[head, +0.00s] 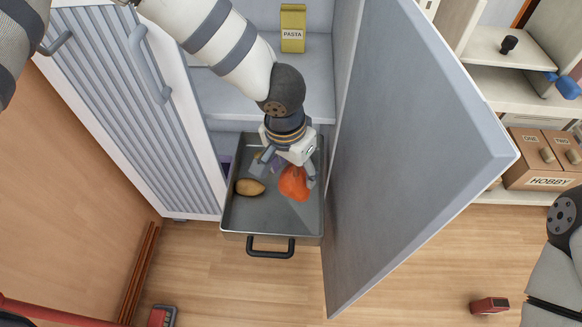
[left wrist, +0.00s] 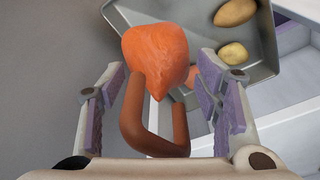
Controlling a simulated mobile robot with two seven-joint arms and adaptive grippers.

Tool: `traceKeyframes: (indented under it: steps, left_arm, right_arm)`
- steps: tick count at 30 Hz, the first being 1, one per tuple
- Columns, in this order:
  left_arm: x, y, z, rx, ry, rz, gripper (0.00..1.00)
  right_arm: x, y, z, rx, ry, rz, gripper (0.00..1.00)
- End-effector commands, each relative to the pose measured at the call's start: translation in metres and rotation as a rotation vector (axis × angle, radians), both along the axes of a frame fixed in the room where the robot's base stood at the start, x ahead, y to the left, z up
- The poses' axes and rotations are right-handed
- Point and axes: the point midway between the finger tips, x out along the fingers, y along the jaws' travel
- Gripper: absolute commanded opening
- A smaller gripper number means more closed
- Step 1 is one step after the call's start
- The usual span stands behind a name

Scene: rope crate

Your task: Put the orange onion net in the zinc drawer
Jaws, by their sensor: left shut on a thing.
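The orange onion net (head: 294,183) is a rounded bag held in my left gripper (head: 288,168), over the right part of the zinc drawer. In the left wrist view the net (left wrist: 155,58) has a brown loop (left wrist: 135,122) between the purple-padded fingers (left wrist: 160,95). My left gripper is shut on it. The grey zinc drawer (head: 272,226) is pulled out, with a black front handle. A brown potato (head: 250,187) lies in it. The left wrist view also shows a yellowish potato (left wrist: 233,54) and a partly hidden pinkish item. The gap between net and drawer floor is unclear. My right gripper is out of view.
An open grey cabinet door (head: 400,170) stands close on the drawer's right. A ribbed white door (head: 130,100) is on the left. A yellow pasta box (head: 292,28) stands on the shelf above. Hobby boxes (head: 545,160) sit at the right. A red object (head: 490,305) lies on the floor.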

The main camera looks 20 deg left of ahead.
Motion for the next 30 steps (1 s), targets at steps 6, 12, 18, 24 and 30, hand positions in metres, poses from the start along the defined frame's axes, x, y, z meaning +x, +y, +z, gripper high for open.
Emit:
traceKeyframes:
  steps: [6, 12, 18, 24, 30]
  left_arm:
    - [0.000, 0.000, 0.000, -0.001, 0.000, 0.000, 0.16]
    - [0.001, 0.000, 0.004, 0.000, -0.004, 0.001, 0.16]
    - [-0.002, 0.000, -0.033, -0.001, 0.007, 0.000, 0.16]
    - [-0.002, 0.000, -0.065, 0.000, 0.006, 0.001, 0.16]
    - [-0.001, 0.000, -0.095, 0.001, 0.005, -0.001, 0.16]
  right_arm:
    - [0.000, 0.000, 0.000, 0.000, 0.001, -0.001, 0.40]
    - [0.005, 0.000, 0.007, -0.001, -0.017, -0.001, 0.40]
    - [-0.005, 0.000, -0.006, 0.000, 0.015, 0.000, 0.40]
    - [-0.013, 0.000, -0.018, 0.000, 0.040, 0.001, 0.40]
    - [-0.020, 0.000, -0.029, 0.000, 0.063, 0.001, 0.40]
